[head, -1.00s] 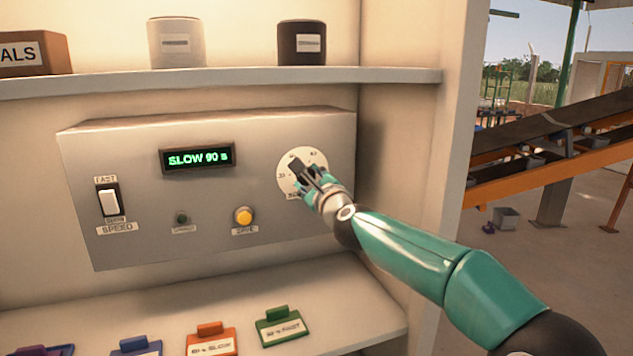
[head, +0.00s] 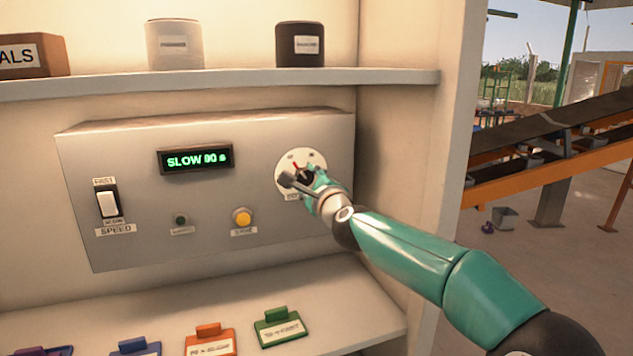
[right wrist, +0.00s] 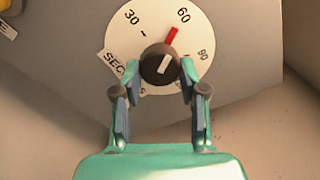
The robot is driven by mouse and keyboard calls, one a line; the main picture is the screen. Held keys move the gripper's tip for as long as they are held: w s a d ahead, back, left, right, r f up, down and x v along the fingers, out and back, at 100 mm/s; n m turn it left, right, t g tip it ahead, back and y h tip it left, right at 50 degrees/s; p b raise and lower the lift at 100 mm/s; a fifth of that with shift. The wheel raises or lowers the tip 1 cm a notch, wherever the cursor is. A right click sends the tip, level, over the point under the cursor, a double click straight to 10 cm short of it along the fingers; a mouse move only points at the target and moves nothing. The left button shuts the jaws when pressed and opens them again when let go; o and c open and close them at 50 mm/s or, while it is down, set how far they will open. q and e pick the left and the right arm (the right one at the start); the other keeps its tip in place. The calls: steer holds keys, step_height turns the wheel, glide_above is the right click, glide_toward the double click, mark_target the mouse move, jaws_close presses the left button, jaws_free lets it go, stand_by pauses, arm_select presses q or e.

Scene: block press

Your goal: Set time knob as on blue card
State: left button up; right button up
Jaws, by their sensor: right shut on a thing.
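The time knob (right wrist: 160,66) is black with a red pointer, on a round white dial (right wrist: 205,30) marked 30, 60 and 90. In the right wrist view the red pointer points just by the 60 mark. My right gripper (right wrist: 159,78) is shut on the knob, one finger on each side; it also shows in the head view (head: 305,182), covering part of the dial. The display (head: 196,159) reads SLOW and a blurred number of seconds. The blue card (head: 134,348) lies on the lower shelf, cut off by the frame; its text is unreadable. My left gripper is not in view.
The grey panel (head: 130,240) also carries a speed switch (head: 108,203), a yellow button (head: 242,217) and a small dark indicator (head: 180,220). Orange (head: 210,341), green (head: 279,327) and purple (head: 50,351) cards lie below. Canisters stand on the upper shelf (head: 230,83).

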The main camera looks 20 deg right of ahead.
steer(key=o, duration=1.1)
steer(key=shift+a, duration=0.25)
steer(key=shift+o, duration=0.2)
steer(key=shift+d, duration=0.1)
steer(key=shift+s, duration=0.1)
steer(key=s, duration=1.1)
steer(key=shift+s+d, duration=0.25)
steer(key=shift+s, duration=0.1)
steer(key=shift+f, duration=0.15)
